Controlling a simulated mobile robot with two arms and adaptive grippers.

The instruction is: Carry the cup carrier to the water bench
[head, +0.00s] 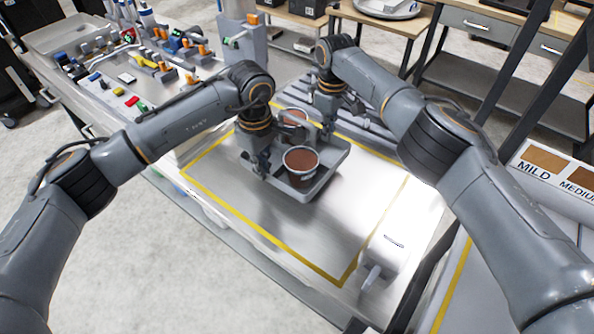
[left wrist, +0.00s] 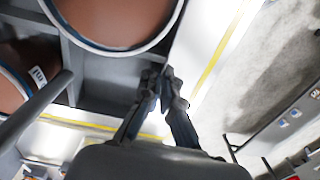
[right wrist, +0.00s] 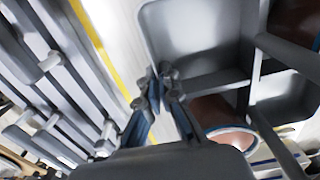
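The grey cup carrier (head: 331,166) is a compartmented tray with a bar handle, over the metal bench inside a yellow outline; whether it touches the bench I cannot tell. It holds a near cup (head: 301,160) and a far cup (head: 294,117), both brown inside. My left gripper (head: 261,172) is at the carrier's left side, its fingers nearly together on the side wall in the left wrist view (left wrist: 163,88). My right gripper (head: 328,128) is at the opposite side, its fingers closed at the wall in the right wrist view (right wrist: 159,88). The arms partly hide the far side.
A white fixture (head: 384,257) stands at the bench's near right corner. Grey slats (head: 360,120) lie beyond the carrier. A worktop at upper left holds many coloured parts (head: 150,60). A sign reading MILD and MEDIUM (head: 550,170) is at right.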

